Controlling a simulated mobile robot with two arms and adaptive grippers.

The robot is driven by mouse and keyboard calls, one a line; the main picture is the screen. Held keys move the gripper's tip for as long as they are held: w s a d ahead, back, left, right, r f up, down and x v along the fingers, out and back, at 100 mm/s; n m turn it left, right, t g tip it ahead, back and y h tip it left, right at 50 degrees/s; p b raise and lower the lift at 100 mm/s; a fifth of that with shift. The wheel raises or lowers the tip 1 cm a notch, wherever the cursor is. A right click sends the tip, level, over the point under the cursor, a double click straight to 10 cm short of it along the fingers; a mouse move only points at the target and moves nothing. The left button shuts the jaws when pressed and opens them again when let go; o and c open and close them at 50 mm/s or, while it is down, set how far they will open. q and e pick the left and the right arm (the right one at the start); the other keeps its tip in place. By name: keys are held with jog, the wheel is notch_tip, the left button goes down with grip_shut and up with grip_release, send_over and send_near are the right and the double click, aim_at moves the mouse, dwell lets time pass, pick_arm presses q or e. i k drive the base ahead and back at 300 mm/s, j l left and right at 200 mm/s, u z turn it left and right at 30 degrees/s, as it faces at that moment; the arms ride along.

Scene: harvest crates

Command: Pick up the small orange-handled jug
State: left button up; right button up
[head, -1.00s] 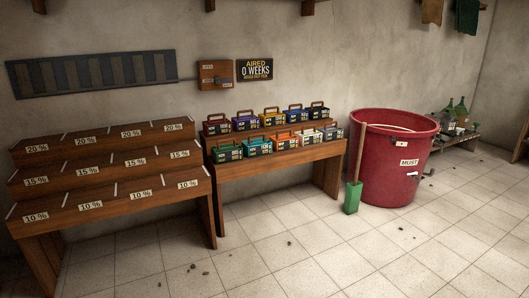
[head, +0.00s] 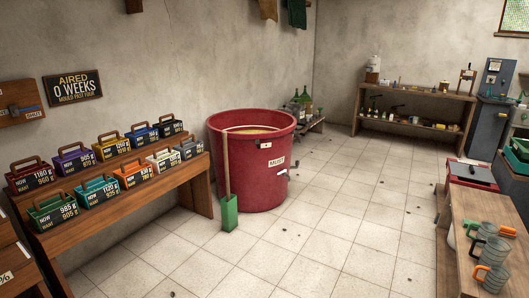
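A grey jug with an orange handle (head: 496,279) stands at the near end of the wooden table at the lower right of the head view. Its handle faces left. The picture does not clearly show which jug is smallest. Neither of my grippers is in view.
The jugs' wooden table (head: 458,280) runs along the right edge, with a red box (head: 470,174) behind it. A big red must vat (head: 250,180) and a green shovel (head: 229,213) stand left of centre. Coloured crates fill a bench (head: 130,205) at left. The tiled floor (head: 330,235) between is mostly open.

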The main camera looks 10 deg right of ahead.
aim_at(489, 276)
jog(key=i+l+z, duration=0.15)
jog(key=i+z, duration=0.8)
jog(key=i, duration=0.15)
jog(key=i+l+u, duration=0.45)
jog(key=i, duration=0.25)
jog(key=i+l+u, duration=0.45)
jog(key=i, duration=0.2)
jog(key=i+l+u, duration=0.2)
jog(key=l, duration=0.35)
jog(key=i+l+u, duration=0.1)
jog(key=i+l+z, duration=0.1)
jog(key=z, duration=3.25)
jog(key=i+j+z, duration=0.1)
jog(key=z, duration=0.25)
jog(key=j+z, duration=0.15)
jog(key=z, duration=0.2)
jog(key=j+z, duration=0.25)
jog(key=j, duration=0.7)
jog(key=j+z, duration=0.25)
jog(key=j, duration=0.75)
